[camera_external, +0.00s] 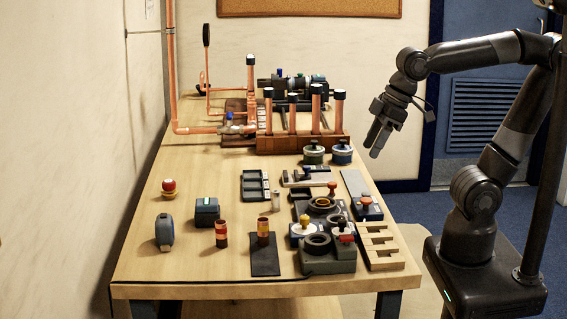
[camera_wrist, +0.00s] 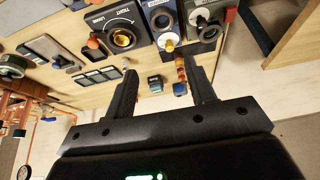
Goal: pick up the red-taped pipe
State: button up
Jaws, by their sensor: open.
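Two short copper pipes stand upright near the front of the table. The left one, with red and pale bands (camera_external: 221,234), looks like the red-taped pipe and stands on bare wood. The other has a yellow-orange band (camera_external: 263,232) and stands on a dark mat (camera_external: 265,262). In the wrist view, small banded pieces (camera_wrist: 181,72) show beside one finger, but I cannot tell which pipe is which there. My gripper (camera_external: 377,141) is open and empty, in the air beyond the table's right side, well apart from both pipes. Its two fingers also show in the wrist view (camera_wrist: 161,85).
A green-lit box (camera_external: 207,211) and a tape measure (camera_external: 165,232) are left of the pipes. Dark fixtures (camera_external: 328,258) and a wooden slotted rack (camera_external: 384,248) are right. The copper manifold (camera_external: 293,115) stands at the back. The table's left-middle is mostly clear.

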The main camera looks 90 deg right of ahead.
jog(key=w+r+g, duration=0.2)
jog(key=w, duration=0.9)
jog(key=g, duration=0.3)
send_over(221, 222)
jog(key=f, duration=1.2)
jog(key=shift+s+d, duration=0.2)
jog(key=shift+d, duration=0.05)
jog(key=shift+w+f, duration=0.15)
jog(key=shift+f, duration=0.1)
jog(key=f, duration=1)
jog(key=shift+w+a+f, duration=0.1)
jog(key=shift+a+f, duration=0.1)
jog(key=shift+f, duration=0.15)
jog(key=shift+c, duration=0.2)
jog(key=c, duration=1)
jog(key=shift+r, duration=0.1)
